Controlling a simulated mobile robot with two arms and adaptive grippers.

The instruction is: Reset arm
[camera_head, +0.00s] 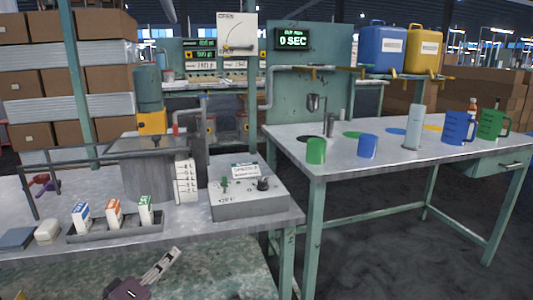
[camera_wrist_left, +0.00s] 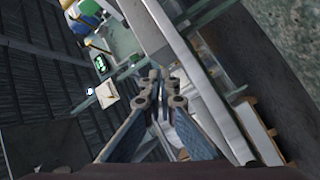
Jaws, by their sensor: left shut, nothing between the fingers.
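My left gripper (camera_head: 165,262) shows at the bottom of the head view, low in front of the left bench. It is shut and empty, apart from everything on the bench. In the left wrist view its fingers (camera_wrist_left: 158,88) come together in the middle with nothing between them. My right gripper is in neither view.
The left bench (camera_head: 275,222) holds a grey control box (camera_head: 248,200), a rack of small cartons (camera_head: 114,213) and a large grey cylinder (camera_head: 148,178). The right table (camera_head: 390,165) carries a green cup (camera_head: 316,151), a blue cup (camera_head: 367,146) and jugs (camera_head: 458,128). Dark floor (camera_head: 375,245) below is clear.

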